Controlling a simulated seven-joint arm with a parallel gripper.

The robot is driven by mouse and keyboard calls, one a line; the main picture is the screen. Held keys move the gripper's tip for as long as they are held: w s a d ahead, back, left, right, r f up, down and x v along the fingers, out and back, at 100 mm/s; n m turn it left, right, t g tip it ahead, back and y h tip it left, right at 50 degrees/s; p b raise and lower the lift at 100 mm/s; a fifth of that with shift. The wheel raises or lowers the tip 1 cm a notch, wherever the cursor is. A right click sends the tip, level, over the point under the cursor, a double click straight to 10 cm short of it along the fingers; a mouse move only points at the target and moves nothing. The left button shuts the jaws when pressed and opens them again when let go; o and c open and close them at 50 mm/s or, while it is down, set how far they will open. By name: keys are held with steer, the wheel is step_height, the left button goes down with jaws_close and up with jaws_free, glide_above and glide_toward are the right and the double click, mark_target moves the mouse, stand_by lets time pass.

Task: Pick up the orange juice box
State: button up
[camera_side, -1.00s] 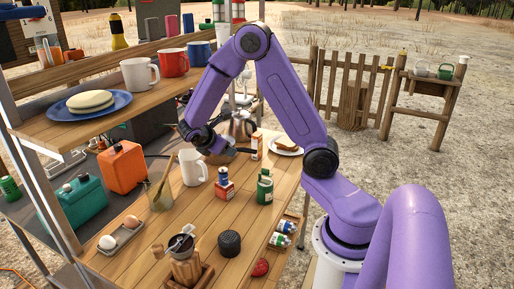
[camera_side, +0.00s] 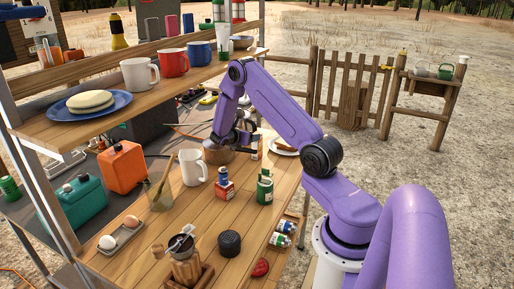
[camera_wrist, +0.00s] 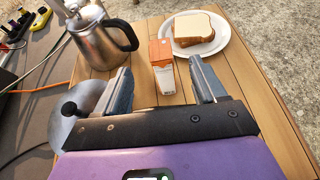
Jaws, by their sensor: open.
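The orange juice box (camera_wrist: 163,68), orange on top and white below, stands upright on the wooden table in the wrist view. My gripper (camera_wrist: 160,66) is open, with one finger on each side of the box in the picture. I cannot tell whether either finger touches it. In the side view the juice box (camera_side: 257,151) shows only in part, just beside my gripper (camera_side: 249,139) at the table's far end.
A metal kettle (camera_wrist: 103,43) stands left of the box. A white plate (camera_wrist: 216,44) with sliced bread lies behind it on the right. A white mug (camera_side: 191,167) and small boxes stand nearer the side camera.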

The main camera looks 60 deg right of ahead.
mark_target(257, 146)
steer(key=x, duration=1)
steer(key=shift+d+f, duration=0.25)
steer(key=shift+c, duration=0.3)
steer(key=c, duration=1.1)
steer(key=shift+r, duration=0.1)
